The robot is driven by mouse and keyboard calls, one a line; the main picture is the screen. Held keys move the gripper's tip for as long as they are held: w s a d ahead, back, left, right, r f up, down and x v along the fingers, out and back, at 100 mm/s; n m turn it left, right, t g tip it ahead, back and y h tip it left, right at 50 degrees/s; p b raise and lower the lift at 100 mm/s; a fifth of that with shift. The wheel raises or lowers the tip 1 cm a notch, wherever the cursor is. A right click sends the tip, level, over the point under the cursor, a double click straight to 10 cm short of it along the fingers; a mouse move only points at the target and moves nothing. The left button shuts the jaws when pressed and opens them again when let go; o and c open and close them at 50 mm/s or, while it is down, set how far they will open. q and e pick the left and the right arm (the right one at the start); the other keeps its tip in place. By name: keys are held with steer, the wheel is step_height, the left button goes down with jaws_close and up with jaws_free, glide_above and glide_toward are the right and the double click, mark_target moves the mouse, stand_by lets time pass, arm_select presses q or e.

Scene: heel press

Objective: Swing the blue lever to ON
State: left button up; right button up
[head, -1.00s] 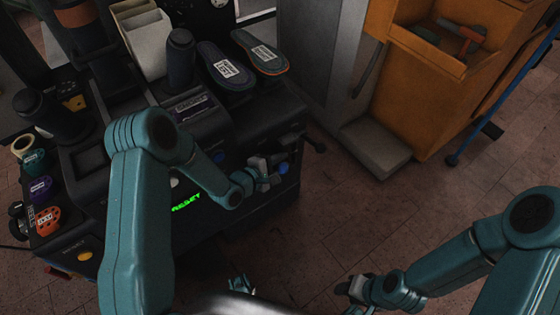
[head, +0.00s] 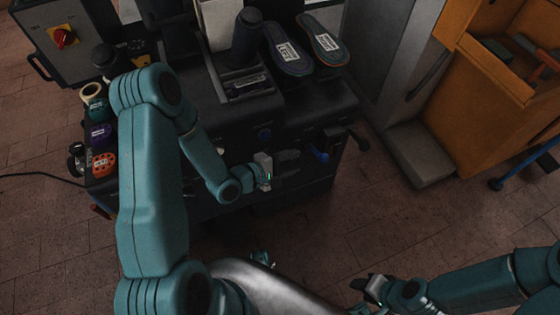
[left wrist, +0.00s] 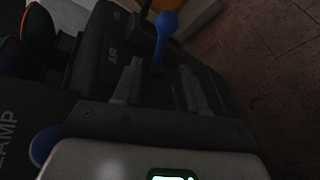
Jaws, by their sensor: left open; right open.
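The blue lever (head: 319,155) is on the front of the dark machine, at its right side. In the left wrist view the blue lever (left wrist: 161,38) has a round knob and stands beside the word AIR; I cannot read an ON mark. My left gripper (head: 290,160) is open in front of the machine, to the left of the lever. In the left wrist view its fingers (left wrist: 158,80) point toward the lever, which shows between and beyond them, apparently not gripped. My right gripper (head: 362,296) is open and empty, low over the floor.
A blue button (head: 264,134) is on the machine's front, left of the lever. A dark knob (head: 358,138) sticks out at the machine's right corner. Two shoe soles (head: 290,55) lie on top. An orange cabinet (head: 455,110) stands right. The floor in front is clear.

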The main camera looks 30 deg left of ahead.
arm_select(q)
steer(key=v, duration=0.4)
stand_by(0.4)
